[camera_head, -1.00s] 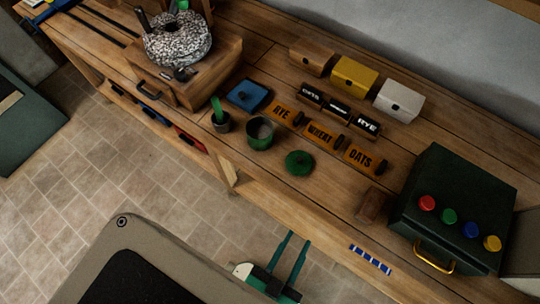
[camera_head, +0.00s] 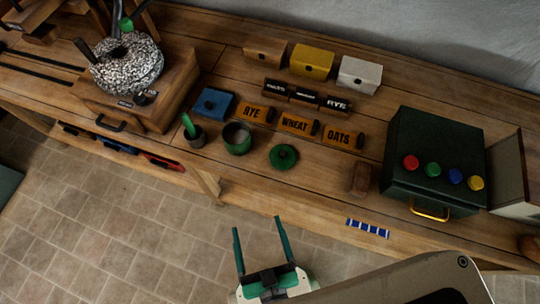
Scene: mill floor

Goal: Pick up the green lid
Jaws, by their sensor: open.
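The green lid (camera_head: 283,157) is round with a small knob on top. It lies flat on the wooden bench, right of an open green pot (camera_head: 237,138). My gripper (camera_head: 258,224) is open and empty, with two green fingers pointing up the picture toward the bench. It appears in front of the bench's near edge, below the lid in the picture and apart from it. Nothing hides the lid.
Labelled blocks (camera_head: 299,123) lie behind the lid. A brown block (camera_head: 361,179) and a dark green box with coloured knobs (camera_head: 436,158) stand right. A blue striped strip (camera_head: 367,228) lies near the edge.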

